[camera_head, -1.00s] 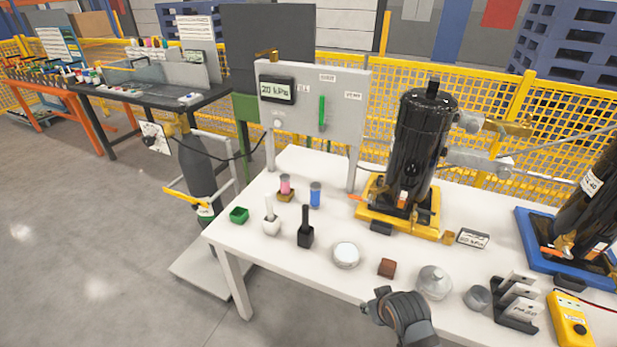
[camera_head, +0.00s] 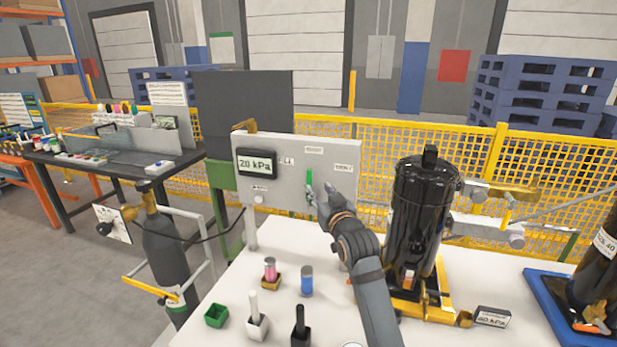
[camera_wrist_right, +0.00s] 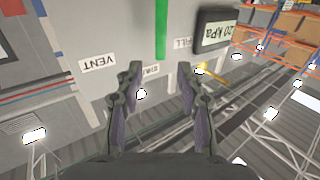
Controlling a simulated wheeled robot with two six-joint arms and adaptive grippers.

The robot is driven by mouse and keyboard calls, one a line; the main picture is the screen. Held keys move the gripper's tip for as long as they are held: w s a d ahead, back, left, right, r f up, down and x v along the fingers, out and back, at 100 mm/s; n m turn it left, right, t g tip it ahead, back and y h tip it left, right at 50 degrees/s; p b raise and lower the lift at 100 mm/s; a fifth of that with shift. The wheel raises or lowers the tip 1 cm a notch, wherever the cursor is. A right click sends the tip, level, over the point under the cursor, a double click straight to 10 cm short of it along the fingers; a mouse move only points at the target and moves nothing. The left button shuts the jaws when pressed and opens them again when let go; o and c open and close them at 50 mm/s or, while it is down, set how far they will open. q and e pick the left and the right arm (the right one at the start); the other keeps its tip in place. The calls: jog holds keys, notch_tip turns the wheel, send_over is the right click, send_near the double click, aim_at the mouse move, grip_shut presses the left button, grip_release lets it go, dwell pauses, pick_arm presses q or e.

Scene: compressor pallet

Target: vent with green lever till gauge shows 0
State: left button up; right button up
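The grey panel (camera_head: 285,193) stands at the back of the white table. Its gauge (camera_head: 257,162) reads 20 kPa; the gauge (camera_wrist_right: 214,30) shows upside down in the wrist view. The green lever (camera_head: 309,182) points about straight up, partly hidden by my right gripper (camera_head: 324,195). In the right wrist view the fingers of my right gripper (camera_wrist_right: 158,78) are spread, with the green lever (camera_wrist_right: 161,28) ahead of the gap between them; I see no grip on it. A VENT label (camera_wrist_right: 98,63) is left of the lever there. My left gripper is out of view.
A black compressor (camera_head: 421,220) on a yellow base stands right of my right arm. A pink vial (camera_head: 270,268), a blue vial (camera_head: 307,282) and a green tray (camera_head: 216,315) are on the table. A gas cylinder (camera_head: 165,255) stands left of the table.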

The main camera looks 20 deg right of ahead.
aim_at(310, 179)
jog(key=w, duration=0.4)
jog(key=shift+w+p, duration=0.15)
jog(key=shift+p, duration=0.15)
jog(key=w, duration=0.4)
jog(key=shift+w+f+p, duration=0.15)
jog(key=shift+w+p, duration=0.1)
jog(key=shift+p, duration=0.05)
jog(key=shift+w, duration=0.6)
jog(key=c, duration=0.5)
grip_shut()
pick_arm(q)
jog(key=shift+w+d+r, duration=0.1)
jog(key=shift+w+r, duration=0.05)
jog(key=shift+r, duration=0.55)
pick_arm(e)
jog(key=shift+f, duration=0.15)
